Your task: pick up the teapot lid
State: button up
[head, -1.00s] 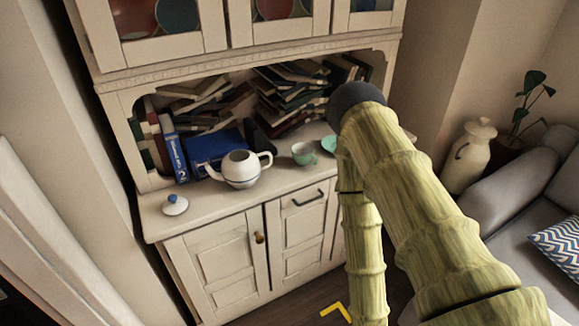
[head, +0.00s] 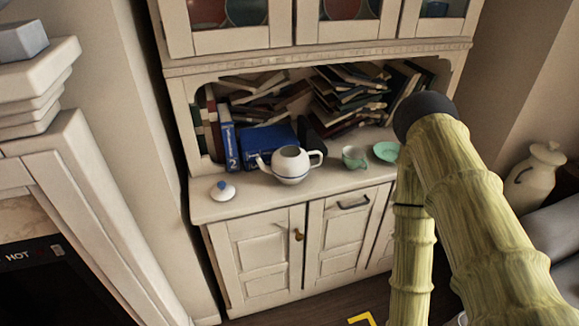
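The teapot lid (head: 223,190) is white with a blue knob. It lies knob up on the left end of the cream cabinet's counter (head: 240,207). The white teapot (head: 290,166) stands open to its right, with its spout to the left and handle to the right. My arm, textured like bamboo, rises at the right of the view, well to the right of the lid. My gripper cannot be made out; its fingers do not show.
A green cup (head: 354,158) and a green saucer (head: 387,151) stand right of the teapot. Blue books (head: 262,145) lean and lie behind it. A fireplace surround (head: 95,210) is at the left. A white jug (head: 533,174) and grey sofa (head: 556,238) are at the right.

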aim_at(223, 191)
jog(key=z, duration=3.35)
jog(key=k, duration=2.4)
jog(key=u, duration=2.15)
